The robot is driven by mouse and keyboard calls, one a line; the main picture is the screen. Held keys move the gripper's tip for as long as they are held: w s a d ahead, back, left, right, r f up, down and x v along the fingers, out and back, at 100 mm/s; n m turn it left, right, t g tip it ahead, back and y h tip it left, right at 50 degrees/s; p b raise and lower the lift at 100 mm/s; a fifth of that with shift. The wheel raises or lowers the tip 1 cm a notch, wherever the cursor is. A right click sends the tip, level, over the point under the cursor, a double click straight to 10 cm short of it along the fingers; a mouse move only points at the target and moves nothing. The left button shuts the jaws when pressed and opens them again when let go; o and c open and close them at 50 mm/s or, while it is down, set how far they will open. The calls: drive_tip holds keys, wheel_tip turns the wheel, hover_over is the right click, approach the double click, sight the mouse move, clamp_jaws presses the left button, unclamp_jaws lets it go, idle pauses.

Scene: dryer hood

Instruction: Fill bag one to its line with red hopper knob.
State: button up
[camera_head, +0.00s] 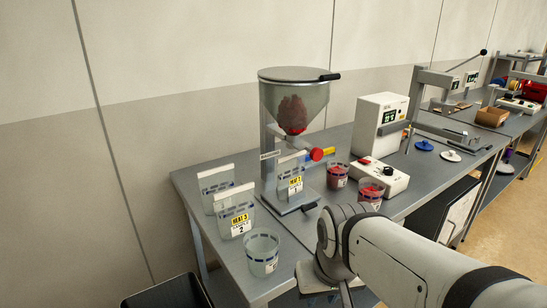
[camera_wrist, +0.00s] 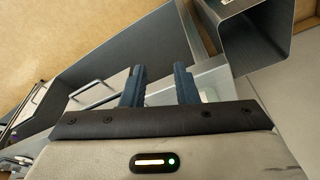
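The clear hopper (camera_head: 318,105) stands on the bench with dark reddish material inside. Its red knob (camera_head: 316,154) sticks out low on its front, beside a yellow part (camera_head: 329,151).
Bag two (camera_head: 235,218) and another bag (camera_head: 212,181) stand at left. A clear, seemingly empty cup (camera_head: 262,257) is at the front; two cups with red contents (camera_head: 337,179) stand right of the hopper. A white control box (camera_head: 379,180) and white machine (camera_head: 382,112) are further right.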

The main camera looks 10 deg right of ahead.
drive_tip(key=shift+w+a+f+m+g+y, duration=0.15)
drive_tip(key=shift+a+m+y, duration=0.15)
drive_tip(key=shift+m, duration=0.2)
drive_tip(key=shift+s+a+f+m+g+y, duration=0.15)
drive_tip(key=shift+m+y, duration=0.15)
drive_tip(key=shift+m, duration=0.2)
drive_tip(key=c, duration=0.3)
drive_tip(key=m+y, duration=0.1)
drive_tip(key=w+a+m, duration=0.1)
drive_tip(key=m+y, duration=0.1)
drive_tip(key=shift+w+a+f+m+g+y, duration=0.2)
drive_tip(key=shift+a+m+g+y, duration=0.1)
drive_tip(key=shift+m, duration=0.1)
clamp_jaws()
drive_tip(key=w+r+m+t+y, duration=0.4)
drive_tip(key=w+m+y, duration=0.2)
drive_tip(key=w+m, duration=0.4)
drive_tip(key=w+d+r+m+t, duration=0.1)
drive_tip(key=w+d+m+t, duration=0.2)
drive_tip(key=d+m, duration=0.2)
drive_tip(key=w+d+r+m+t+h+p, duration=0.1)
drive_tip(key=w+d+r+m+t, duration=0.1)
drive_tip(key=d+m+t, duration=0.2)
drive_tip(key=w+d+r+m+t+h, duration=0.1)
drive_tip(key=w+d+r+m+t, duration=0.1)
drive_tip(key=d+m, duration=0.4)
drive_tip(key=w+d+t, duration=0.1)
drive_tip(key=d+t, duration=0.1)
drive_tip(key=d, duration=0.2)
drive_tip(key=shift+w, duration=0.3)
